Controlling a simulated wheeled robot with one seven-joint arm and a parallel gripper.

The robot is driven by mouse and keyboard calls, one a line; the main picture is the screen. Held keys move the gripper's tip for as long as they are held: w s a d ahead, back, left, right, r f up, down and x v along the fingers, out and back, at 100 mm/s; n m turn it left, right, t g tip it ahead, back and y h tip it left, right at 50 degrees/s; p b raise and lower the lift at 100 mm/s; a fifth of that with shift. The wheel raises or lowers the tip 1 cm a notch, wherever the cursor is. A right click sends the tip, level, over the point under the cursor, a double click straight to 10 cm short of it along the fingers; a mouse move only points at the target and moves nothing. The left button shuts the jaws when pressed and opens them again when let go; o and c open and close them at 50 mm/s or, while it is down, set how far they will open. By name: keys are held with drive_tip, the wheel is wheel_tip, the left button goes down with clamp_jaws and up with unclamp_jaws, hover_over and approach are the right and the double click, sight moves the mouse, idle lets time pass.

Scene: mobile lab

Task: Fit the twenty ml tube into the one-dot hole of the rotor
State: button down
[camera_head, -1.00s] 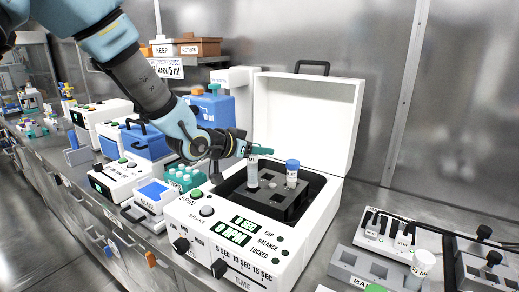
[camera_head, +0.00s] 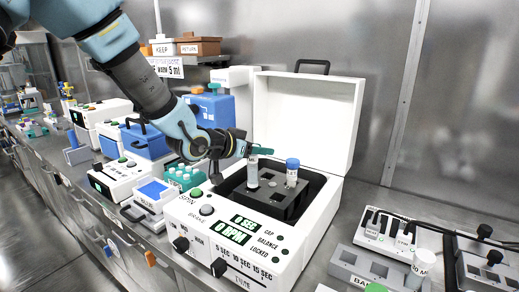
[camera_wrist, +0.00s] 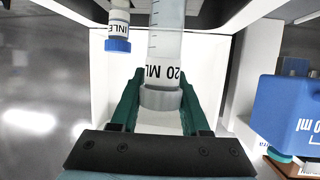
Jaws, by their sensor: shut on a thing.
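The twenty ml tube (camera_head: 252,174) is clear with a grey-white cap and stands upright over the left back of the dark rotor (camera_head: 262,205). My gripper (camera_head: 259,151) is shut on its cap end. In the wrist view the tube (camera_wrist: 166,45) shows its "20 ML" label, with its cap (camera_wrist: 160,98) between the green fingers (camera_wrist: 160,100). Its lower end meets the rotor top in the head view; I cannot tell how deep it sits. A blue-capped tube (camera_head: 292,173) stands in the rotor to the right. The hole dots are too small to read.
The rotor sits in the white centrifuge (camera_head: 215,232), whose lid (camera_head: 308,118) stands open behind. A blue bottle (camera_head: 213,106) and a teal tube rack (camera_head: 185,178) are to the left. Grey racks and devices (camera_head: 385,236) are to the right.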

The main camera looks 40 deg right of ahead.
sight(249, 166)
drive_tip(key=shift+f+b, duration=2.1)
drive_tip(key=shift+f, duration=0.6)
drive_tip(key=shift+c, duration=1.5)
unclamp_jaws()
drive_tip(key=v, duration=0.7)
drive_tip(key=shift+a+r, duration=0.15)
drive_tip(key=shift+a, duration=0.15)
